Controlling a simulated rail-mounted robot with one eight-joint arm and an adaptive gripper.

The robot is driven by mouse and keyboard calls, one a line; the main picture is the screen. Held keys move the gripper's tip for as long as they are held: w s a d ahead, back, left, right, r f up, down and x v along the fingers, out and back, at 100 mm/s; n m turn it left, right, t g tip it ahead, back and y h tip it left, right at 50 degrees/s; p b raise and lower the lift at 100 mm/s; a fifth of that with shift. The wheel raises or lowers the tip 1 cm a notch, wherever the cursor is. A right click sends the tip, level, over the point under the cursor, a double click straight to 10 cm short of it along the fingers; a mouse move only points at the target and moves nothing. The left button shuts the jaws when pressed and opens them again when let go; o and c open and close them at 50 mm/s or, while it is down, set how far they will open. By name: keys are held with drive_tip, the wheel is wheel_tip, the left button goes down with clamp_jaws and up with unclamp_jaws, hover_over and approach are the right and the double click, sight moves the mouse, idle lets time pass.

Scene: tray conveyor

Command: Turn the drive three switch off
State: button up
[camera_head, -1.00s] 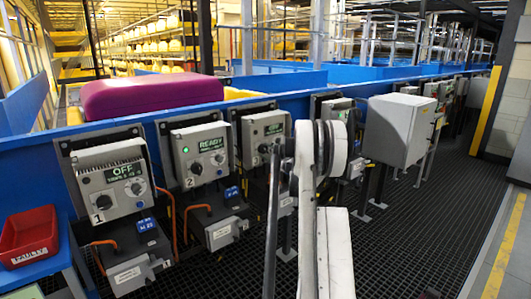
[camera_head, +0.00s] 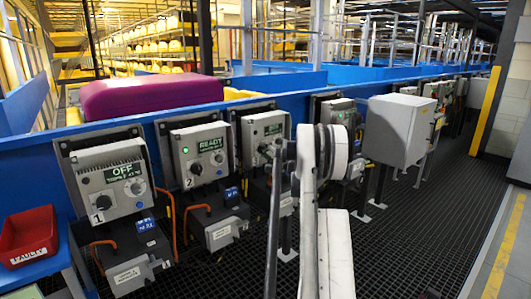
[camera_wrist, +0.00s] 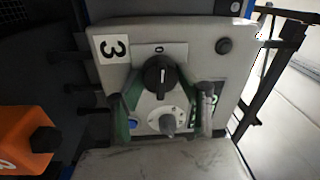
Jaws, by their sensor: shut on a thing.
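The drive three box (camera_head: 262,138) stands third in the row in the head view, partly behind my arm. In the wrist view the same grey box (camera_wrist: 205,40) shows sideways with a "3" label. Its black rotary switch (camera_wrist: 158,76) is at the centre, its white line pointing up toward a small mark on the plate. A grey knob (camera_wrist: 167,122) and a blue button (camera_wrist: 131,124) lie below it. My gripper (camera_wrist: 160,92) has a finger on each side and is shut on the switch; the exact contact is hard to see.
Drive box one (camera_head: 110,180) reads OFF and drive box two (camera_head: 200,155) reads READY. A plain grey cabinet (camera_head: 398,130) stands right of my arm. A red FAULTY bin (camera_head: 28,238) is at left. The blue conveyor wall runs behind; the dark grating at right is clear.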

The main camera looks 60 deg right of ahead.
drive_tip(key=shift+n, duration=0.5)
drive_tip(key=o, duration=1.2)
drive_tip(key=shift+c, duration=0.2)
drive_tip(key=shift+s, duration=0.1)
drive_tip(key=v, duration=1.1)
drive_tip(key=shift+s, duration=0.45)
drive_tip(key=shift+a, duration=0.1)
